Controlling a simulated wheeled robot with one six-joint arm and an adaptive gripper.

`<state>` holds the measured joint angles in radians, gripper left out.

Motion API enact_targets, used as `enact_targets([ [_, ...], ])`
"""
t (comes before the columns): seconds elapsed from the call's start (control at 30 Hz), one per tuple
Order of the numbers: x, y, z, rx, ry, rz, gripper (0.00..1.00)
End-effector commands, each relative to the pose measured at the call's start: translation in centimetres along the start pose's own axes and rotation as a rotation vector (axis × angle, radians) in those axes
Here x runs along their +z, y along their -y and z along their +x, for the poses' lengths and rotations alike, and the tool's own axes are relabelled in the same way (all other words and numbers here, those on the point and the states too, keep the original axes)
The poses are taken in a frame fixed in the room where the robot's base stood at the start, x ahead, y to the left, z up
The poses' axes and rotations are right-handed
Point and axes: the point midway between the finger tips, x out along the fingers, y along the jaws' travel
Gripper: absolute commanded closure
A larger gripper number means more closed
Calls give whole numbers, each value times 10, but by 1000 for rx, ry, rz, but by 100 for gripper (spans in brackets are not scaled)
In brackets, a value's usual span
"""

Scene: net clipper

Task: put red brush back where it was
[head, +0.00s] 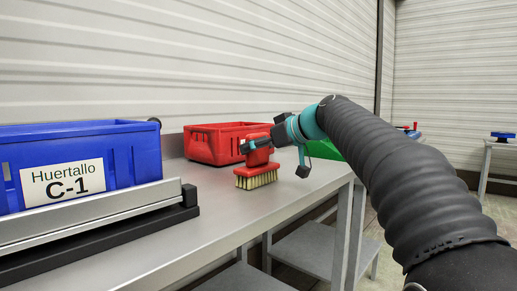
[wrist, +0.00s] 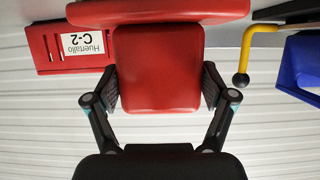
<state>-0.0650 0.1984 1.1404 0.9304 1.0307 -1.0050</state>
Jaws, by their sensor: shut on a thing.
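The red brush (head: 257,170) has a red block body and cream bristles pointing down. My gripper (head: 262,147) is shut on its upper red part, and the brush is upright. In the head view the bristles are at or just over the grey table top (head: 222,215); I cannot tell if they touch. In the wrist view my gripper (wrist: 160,88) has one finger on each side of the red brush body (wrist: 157,62). The bristles are hidden there.
A red crate (head: 200,146) stands behind the brush; its C-2 label shows in the wrist view (wrist: 82,42). A blue crate (head: 135,150) labelled C-1 stands at left behind a metal rail (head: 90,215). A green crate (head: 325,149) is partly hidden by my arm. The front table top is clear.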

Motion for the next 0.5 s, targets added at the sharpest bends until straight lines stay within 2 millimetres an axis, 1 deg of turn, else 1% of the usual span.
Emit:
enact_targets([
  [0.1, -1, 0, 0, 0, -1, 0, 87],
  [0.27, 4, 0, 1, 0, -1, 0, 87],
  [0.3, 3, 0, 1, 0, 0, 0, 7],
  [0.33, 3, 0, 1, 0, 0, 0, 0],
  [0.5, 3, 0, 1, 0, 1, 0, 0],
])
